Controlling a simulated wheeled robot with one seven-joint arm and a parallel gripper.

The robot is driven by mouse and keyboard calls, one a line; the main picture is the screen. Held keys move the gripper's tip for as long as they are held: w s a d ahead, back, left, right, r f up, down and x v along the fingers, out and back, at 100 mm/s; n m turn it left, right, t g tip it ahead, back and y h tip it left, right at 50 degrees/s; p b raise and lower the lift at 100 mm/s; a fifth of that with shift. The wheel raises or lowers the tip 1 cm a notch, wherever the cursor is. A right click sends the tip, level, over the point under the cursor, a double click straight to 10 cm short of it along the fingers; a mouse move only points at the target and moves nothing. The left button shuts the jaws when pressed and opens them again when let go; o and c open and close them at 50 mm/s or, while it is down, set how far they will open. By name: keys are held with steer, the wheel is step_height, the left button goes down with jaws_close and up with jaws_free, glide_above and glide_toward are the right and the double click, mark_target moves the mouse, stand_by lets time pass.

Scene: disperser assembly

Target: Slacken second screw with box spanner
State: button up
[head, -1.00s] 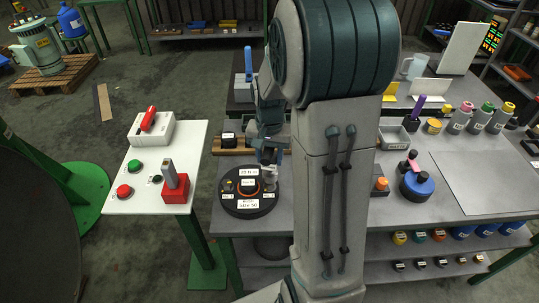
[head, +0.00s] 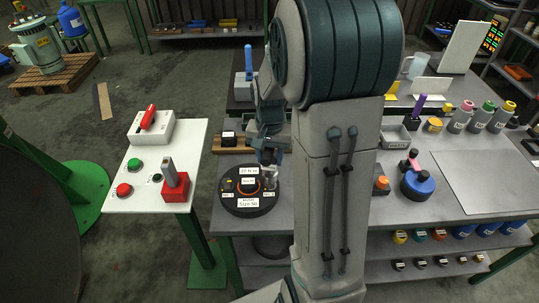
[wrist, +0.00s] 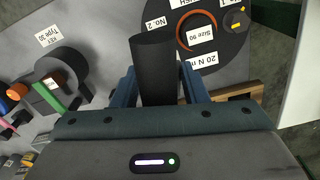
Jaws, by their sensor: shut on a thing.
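A dark round disc, the assembly (head: 233,205), lies at the left end of the grey table, with white labels, an orange ring and a small yellow part on top. In the wrist view the disc (wrist: 228,48) shows labels "Size 90", "20 N m" and "No. 2". My gripper (head: 268,160) points down over the disc's right side. In the wrist view my gripper (wrist: 168,90) is shut on a dark cylinder, seemingly the box spanner (wrist: 153,62), beside the "No. 2" label. The screw under it is hidden, so I cannot tell whether the spanner sits on it.
A white side table (head: 150,195) with red and green buttons stands left, across a gap. A wooden block (head: 230,148) lies behind the disc. My arm hides the table's middle. A blue-and-black round part (head: 418,187) and several bottles (head: 478,118) stand right.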

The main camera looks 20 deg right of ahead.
steer(key=shift+f, duration=0.3)
steer(key=shift+f+b, duration=1.25)
steer(key=shift+f, duration=0.05)
steer(key=shift+d+n, duration=0.2)
steer(key=shift+n, duration=2.6)
steer(key=shift+d+n, duration=0.15)
steer(key=shift+n, duration=2.65)
steer(key=shift+m, duration=0.3)
steer(key=shift+r, duration=0.15)
